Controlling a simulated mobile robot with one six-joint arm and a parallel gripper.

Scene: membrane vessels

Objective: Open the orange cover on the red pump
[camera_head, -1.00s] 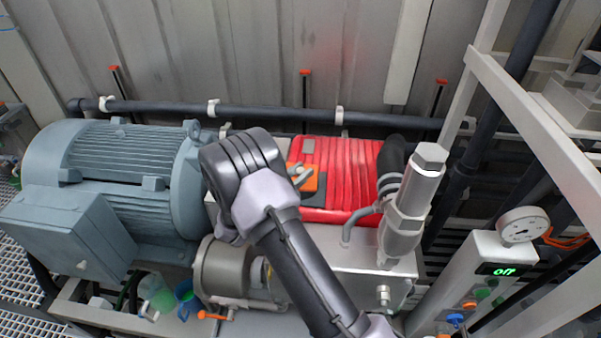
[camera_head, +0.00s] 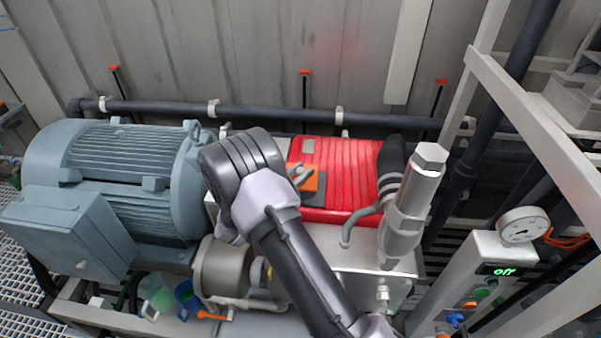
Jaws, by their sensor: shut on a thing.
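The red pump (camera_head: 345,175) is a ribbed red block on a metal tank, right of the middle. The orange cover (camera_head: 310,185) is a small piece at the pump's left end, with a dark plate beside it. My gripper (camera_head: 300,176) shows only as small grey fingers at the orange cover, just right of my dark wrist. It is shut on the cover. My wrist and arm hide most of the gripper and the cover's left side. How far the cover is lifted cannot be told.
A large grey-blue motor (camera_head: 125,180) stands left of my arm. A silver upright fitting (camera_head: 410,205) stands close right of the pump. A dark pipe (camera_head: 270,112) runs behind. A control box with gauge (camera_head: 522,226) and a white frame (camera_head: 545,130) bound the right.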

